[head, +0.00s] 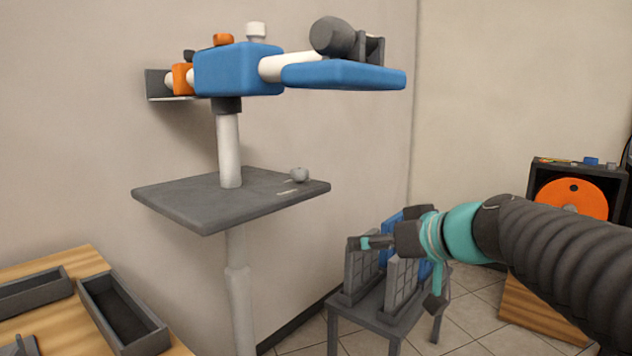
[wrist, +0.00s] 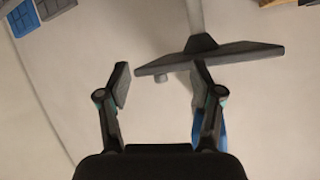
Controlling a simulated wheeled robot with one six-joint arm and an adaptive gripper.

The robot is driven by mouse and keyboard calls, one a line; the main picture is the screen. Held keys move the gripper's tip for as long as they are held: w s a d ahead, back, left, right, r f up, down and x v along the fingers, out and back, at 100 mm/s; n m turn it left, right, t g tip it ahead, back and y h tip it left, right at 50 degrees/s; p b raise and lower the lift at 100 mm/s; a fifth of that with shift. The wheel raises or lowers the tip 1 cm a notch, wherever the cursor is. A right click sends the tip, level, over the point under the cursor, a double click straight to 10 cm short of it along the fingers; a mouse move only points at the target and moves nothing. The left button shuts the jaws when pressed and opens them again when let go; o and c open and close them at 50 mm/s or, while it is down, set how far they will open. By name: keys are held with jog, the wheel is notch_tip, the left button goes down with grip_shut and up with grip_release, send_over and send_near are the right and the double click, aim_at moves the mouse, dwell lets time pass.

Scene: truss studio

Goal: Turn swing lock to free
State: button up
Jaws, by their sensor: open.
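A stand with a blue body (head: 240,70) and a blue arm (head: 345,75) rises on a white column through a dark grey plate (head: 200,200). A small grey knob (head: 299,174) sits on the plate's right part, beside faint pale marks too small to read. An orange knob (head: 223,40) and a white knob (head: 256,31) are on top of the body. I cannot tell for certain which part is the swing lock. My gripper (head: 394,272) is open and empty, right of and below the plate. In the wrist view, the plate (wrist: 225,57) and its knob (wrist: 162,79) appear inverted beyond my spread fingers (wrist: 160,88).
A grey stand with upright racks (head: 402,280) is behind my gripper. A wooden table with dark trays (head: 125,318) is at lower left. A dark box with an orange disc (head: 572,198) is at right. Open air lies between my gripper and the plate.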

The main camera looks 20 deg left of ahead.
aim_at(305, 172)
jog(key=w+a+r+n+y+p, duration=0.1)
jog(key=w+a+r, duration=0.1)
jog(key=w+a, duration=0.4)
jog(key=w+a+r+t+y, duration=0.1)
jog(key=w+a+r+y, duration=0.1)
jog(key=w+a, duration=0.4)
jog(key=w+a+r+n+t+y+p, duration=0.1)
jog(key=w+a+r, duration=0.1)
jog(key=w+a, duration=0.5)
jog(key=shift+w+a+r+n+p, duration=0.1)
jog(key=shift+a+r+n+p, duration=0.25)
jog(key=shift+a, duration=0.35)
jog(key=shift+c, duration=0.3)
jog(key=c, duration=1.1)
jog(key=shift+d+f, duration=0.1)
jog(key=shift+d, duration=0.05)
